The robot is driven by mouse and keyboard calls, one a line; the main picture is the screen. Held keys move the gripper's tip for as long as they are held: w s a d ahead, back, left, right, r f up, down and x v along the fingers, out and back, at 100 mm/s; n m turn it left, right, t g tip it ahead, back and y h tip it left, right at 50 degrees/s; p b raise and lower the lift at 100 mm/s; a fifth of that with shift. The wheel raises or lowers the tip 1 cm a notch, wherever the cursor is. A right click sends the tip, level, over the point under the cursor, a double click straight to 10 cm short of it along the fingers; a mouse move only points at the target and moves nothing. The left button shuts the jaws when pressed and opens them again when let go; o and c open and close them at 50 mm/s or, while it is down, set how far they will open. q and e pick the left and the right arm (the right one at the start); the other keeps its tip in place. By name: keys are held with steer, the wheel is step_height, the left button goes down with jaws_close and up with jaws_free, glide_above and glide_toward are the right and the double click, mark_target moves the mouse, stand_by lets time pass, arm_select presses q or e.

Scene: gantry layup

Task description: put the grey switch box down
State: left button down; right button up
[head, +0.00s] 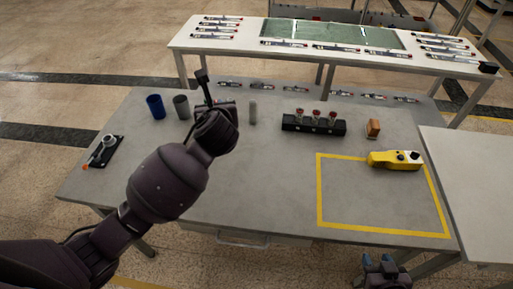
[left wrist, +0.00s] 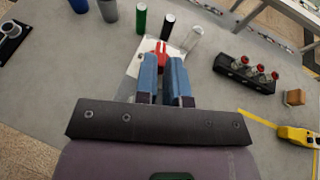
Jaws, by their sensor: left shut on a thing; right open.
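The grey switch box, a pale grey flat shape (left wrist: 133,66) with a red part, shows just past my left fingertips in the left wrist view. My left gripper (left wrist: 164,62) is shut on it, its blue fingers on either side of the red part. The fingers hide much of the box, and I cannot tell whether its underside touches the table. In the head view my left arm covers most of the hand and box. My right gripper (head: 381,263) is open and empty at the lower right, by the table's front edge.
A yellow-taped square (head: 375,229) on the grey table is mostly bare. A yellow device (head: 396,160) lies over its back right corner. Behind stand a black block with red-topped parts (head: 314,125), an orange-brown block (head: 373,129), a blue cup (head: 155,106) and a grey cup (head: 181,106).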

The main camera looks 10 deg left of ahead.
arm_select(q)
steer(key=shift+a, duration=0.35)
steer(key=shift+a+f, duration=0.1)
steer(key=shift+f, duration=0.25)
step_height(320, 180, down, 19)
steer(key=b, duration=0.3)
steer(key=shift+f, duration=0.2)
steer(key=shift+r, duration=0.1)
arm_select(e)
steer(key=shift+w+a+f, duration=0.1)
steer(key=shift+w+f, duration=0.4)
steer(key=shift+f, duration=0.4)
steer(key=shift+s+f, duration=0.1)
steer(key=shift+s, duration=0.05)
arm_select(q)
steer(key=c, duration=1.2)
jaws_free()
arm_select(e)
steer(key=shift+s+f, duration=0.15)
steer(key=shift+s, duration=0.05)
